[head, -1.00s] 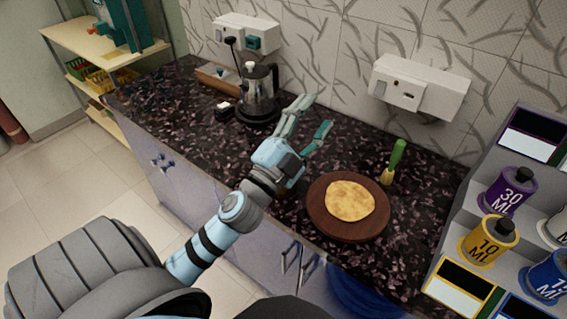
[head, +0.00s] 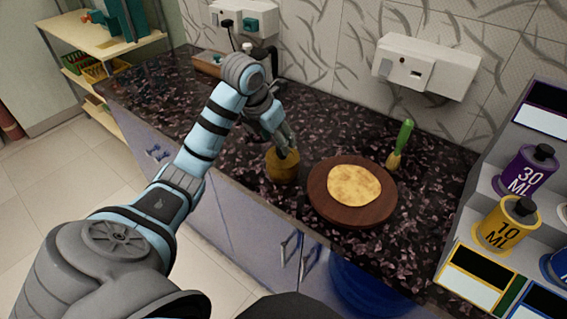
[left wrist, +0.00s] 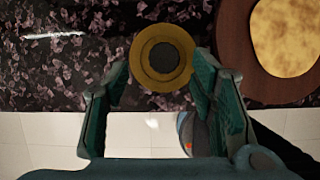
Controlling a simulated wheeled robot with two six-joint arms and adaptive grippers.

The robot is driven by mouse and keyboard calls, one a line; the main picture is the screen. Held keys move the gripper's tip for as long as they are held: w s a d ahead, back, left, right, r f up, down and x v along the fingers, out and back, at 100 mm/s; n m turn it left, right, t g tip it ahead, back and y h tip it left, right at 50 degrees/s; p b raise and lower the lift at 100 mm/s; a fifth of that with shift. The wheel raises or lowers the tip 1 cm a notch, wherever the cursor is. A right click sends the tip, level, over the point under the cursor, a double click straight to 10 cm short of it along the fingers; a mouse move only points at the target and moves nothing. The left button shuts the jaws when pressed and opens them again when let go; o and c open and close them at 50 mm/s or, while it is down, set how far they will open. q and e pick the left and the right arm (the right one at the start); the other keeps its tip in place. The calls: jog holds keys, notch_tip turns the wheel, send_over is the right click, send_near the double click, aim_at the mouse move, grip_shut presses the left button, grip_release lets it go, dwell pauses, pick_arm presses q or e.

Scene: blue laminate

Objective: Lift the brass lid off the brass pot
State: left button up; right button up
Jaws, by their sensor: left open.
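The small brass pot (head: 283,172) stands on the dark speckled counter, just left of the round wooden board. Its top is partly hidden in the head view by my left gripper (head: 283,147), which points down over it. In the left wrist view the brass lid (left wrist: 162,36) shows from above as a round disc with a dark round centre. My left gripper (left wrist: 160,72) is open there, with one finger toward each side of the disc's lower edge. Nothing is held between the fingers. I cannot tell whether they touch the lid. My right gripper is not in view.
The wooden board (head: 325,207) with a flatbread (head: 354,186) lies close to the right of the pot. A rack of paint bottles (head: 470,218) fills the right. The kettle is mostly hidden behind my arm.

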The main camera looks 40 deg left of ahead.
pick_arm(q)
jog(key=x, duration=0.4)
jog(key=shift+w+d+f, duration=0.2)
jog(key=shift+w+f, duration=0.05)
jog(key=shift+w, duration=0.05)
grip_shut()
notch_tip(320, 180, up, 6)
jog(key=shift+f+p, duration=0.15)
jog(key=shift+p, duration=0.5)
notch_tip(320, 180, up, 14)
jog(key=p, duration=1.4)
jog(key=shift+r, duration=0.2)
jog(key=shift+f, duration=0.2)
